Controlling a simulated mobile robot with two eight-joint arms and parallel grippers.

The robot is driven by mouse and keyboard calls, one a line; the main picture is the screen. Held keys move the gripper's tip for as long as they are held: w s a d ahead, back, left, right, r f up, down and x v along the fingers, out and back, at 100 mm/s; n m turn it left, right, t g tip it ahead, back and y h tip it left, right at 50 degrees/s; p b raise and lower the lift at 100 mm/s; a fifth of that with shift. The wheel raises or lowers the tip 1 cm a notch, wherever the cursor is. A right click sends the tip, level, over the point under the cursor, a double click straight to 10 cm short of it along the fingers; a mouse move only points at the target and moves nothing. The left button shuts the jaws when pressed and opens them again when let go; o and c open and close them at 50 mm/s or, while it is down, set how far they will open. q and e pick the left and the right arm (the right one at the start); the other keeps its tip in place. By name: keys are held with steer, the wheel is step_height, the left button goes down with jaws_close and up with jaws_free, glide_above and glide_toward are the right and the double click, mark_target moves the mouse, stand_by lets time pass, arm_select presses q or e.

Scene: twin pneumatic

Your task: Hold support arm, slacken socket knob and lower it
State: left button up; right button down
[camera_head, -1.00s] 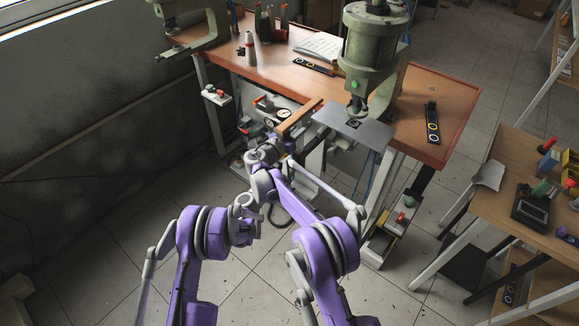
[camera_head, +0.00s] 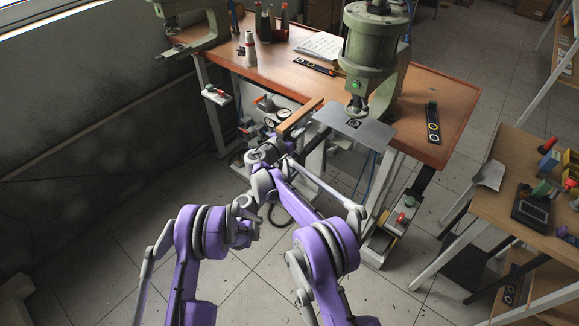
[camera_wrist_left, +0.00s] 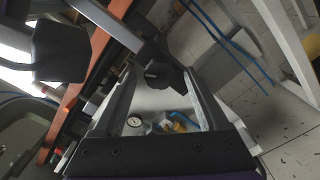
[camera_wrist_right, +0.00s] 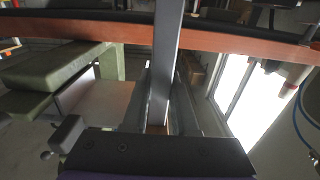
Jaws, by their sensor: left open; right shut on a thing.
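The black socket knob (camera_wrist_left: 158,73) shows in the left wrist view, just beyond and between the fingertips of my left gripper (camera_wrist_left: 160,88). The left gripper is open; I cannot tell whether a finger touches the knob. The support arm, a flat grey bar (camera_wrist_right: 167,45), runs lengthwise through the middle of the right wrist view. My right gripper (camera_wrist_right: 162,100) is shut on it. In the head view my own arms largely cover both grippers, and the knob is hidden.
The orange-topped bench (camera_head: 440,95) carries a green press (camera_head: 372,45) above a grey plate (camera_head: 350,128). A pressure gauge (camera_wrist_left: 135,121) and fittings lie below the knob. Blue hoses (camera_wrist_left: 225,40) hang nearby. A side table (camera_head: 510,210) stands at the right.

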arm_select(q)
steer(key=v, duration=1.1)
arm_select(e)
steer(key=shift+f, duration=0.1)
arm_select(q)
steer(key=shift+s+f+b, duration=0.15)
steer(key=shift+f+b, duration=0.4)
steer(key=shift+f, duration=0.1)
steer(key=shift+s+f+b, duration=0.2)
steer(key=shift+f+b, duration=0.3)
steer(key=shift+f, duration=0.2)
arm_select(e)
steer(key=shift+f, duration=2.25)
steer(key=shift+s+f, duration=0.1)
steer(key=shift+f, duration=0.1)
steer(key=c, duration=0.6)
jaws_free()
steer(key=shift+c, duration=0.2)
arm_select(q)
steer(key=shift+f, duration=0.1)
arm_select(e)
steer(key=shift+a, duration=0.1)
